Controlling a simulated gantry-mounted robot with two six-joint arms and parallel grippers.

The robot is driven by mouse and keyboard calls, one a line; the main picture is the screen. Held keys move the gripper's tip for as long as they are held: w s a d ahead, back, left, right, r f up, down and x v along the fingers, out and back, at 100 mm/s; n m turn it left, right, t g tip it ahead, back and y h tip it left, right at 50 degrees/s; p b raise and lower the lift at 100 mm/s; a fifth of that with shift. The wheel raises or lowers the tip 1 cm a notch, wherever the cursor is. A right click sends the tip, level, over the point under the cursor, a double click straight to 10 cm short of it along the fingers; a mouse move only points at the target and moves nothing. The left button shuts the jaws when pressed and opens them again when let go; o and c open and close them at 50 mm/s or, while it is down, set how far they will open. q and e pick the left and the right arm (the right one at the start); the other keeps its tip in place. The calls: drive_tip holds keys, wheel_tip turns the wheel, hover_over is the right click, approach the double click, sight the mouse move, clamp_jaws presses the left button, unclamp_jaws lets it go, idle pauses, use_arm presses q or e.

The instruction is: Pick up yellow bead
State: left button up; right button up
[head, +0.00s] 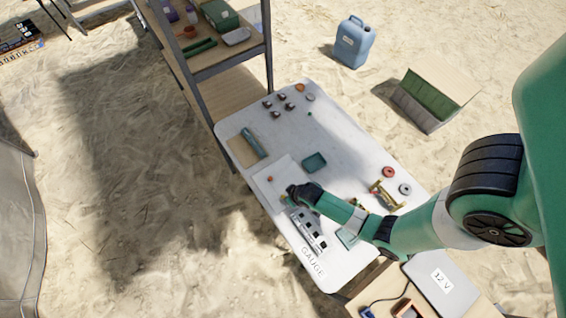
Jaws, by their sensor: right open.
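I cannot make out a clearly yellow bead; it may be hidden by my right gripper or too small to tell. My right gripper (290,190) is low over the left part of the white table (325,140), at the edge of a pale sheet (262,186). Its jaws are open, but the fingertips are dark and small. A small orange-red bead (270,178) lies on the sheet, just left of the gripper and apart from it. My left gripper is not in view.
A grey slotted gauge (308,230) lies just below the gripper. A teal tray (314,162), a teal roll (253,143) and a brass stand (385,195) are on the table. Several dark pieces (279,106) lie at the far end. A shelf (228,65) stands beyond.

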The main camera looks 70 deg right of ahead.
sight(283, 196)
drive_tip(key=b+x, duration=0.2)
drive_tip(key=x, duration=0.2)
drive_tip(key=shift+w+d+f, duration=0.15)
drive_tip(key=shift+w+f, duration=0.05)
drive_tip(key=shift+c, duration=0.2)
clamp_jaws()
